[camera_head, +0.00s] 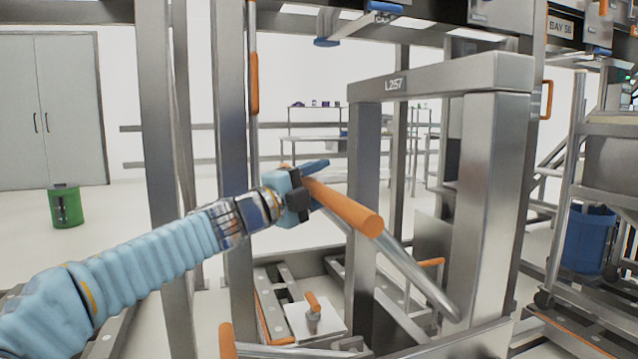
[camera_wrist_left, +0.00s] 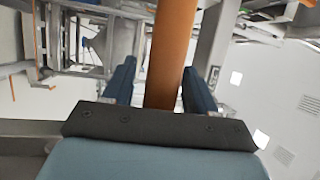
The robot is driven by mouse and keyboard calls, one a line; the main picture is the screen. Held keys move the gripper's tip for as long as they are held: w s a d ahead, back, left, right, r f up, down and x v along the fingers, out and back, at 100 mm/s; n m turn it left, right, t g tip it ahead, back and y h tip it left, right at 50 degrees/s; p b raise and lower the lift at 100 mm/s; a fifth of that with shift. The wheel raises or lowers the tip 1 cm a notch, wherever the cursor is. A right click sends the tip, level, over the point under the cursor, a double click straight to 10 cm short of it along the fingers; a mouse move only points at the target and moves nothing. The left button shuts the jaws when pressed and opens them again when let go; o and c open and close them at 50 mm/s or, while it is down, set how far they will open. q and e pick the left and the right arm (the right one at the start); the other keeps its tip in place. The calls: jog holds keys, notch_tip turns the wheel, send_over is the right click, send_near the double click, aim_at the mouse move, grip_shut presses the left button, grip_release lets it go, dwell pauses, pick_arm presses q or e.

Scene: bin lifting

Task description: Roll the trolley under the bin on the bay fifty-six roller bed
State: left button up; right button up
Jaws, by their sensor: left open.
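My left gripper (camera_head: 312,178) is open at the far end of an orange grip (camera_head: 345,207) on a bent steel bar. In the left wrist view the orange grip (camera_wrist_left: 168,50) runs between the two open blue fingers, closer to the right one. The bar (camera_head: 420,280) slopes down to the right in front of a steel frame (camera_head: 440,80) marked L257. I cannot tell for sure which part is the trolley. A BAY 56 sign (camera_head: 560,27) hangs at the upper right. No bin on a roller bed is clearly visible. My right gripper is not in view.
Steel posts (camera_head: 230,130) stand close behind my left arm. Low rails and a plate with an orange-handled lever (camera_head: 313,304) lie below. A green bin (camera_head: 66,205) stands on open floor at the left.

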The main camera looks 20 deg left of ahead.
pick_arm(q)
grip_shut()
jog(key=shift+d, duration=0.15)
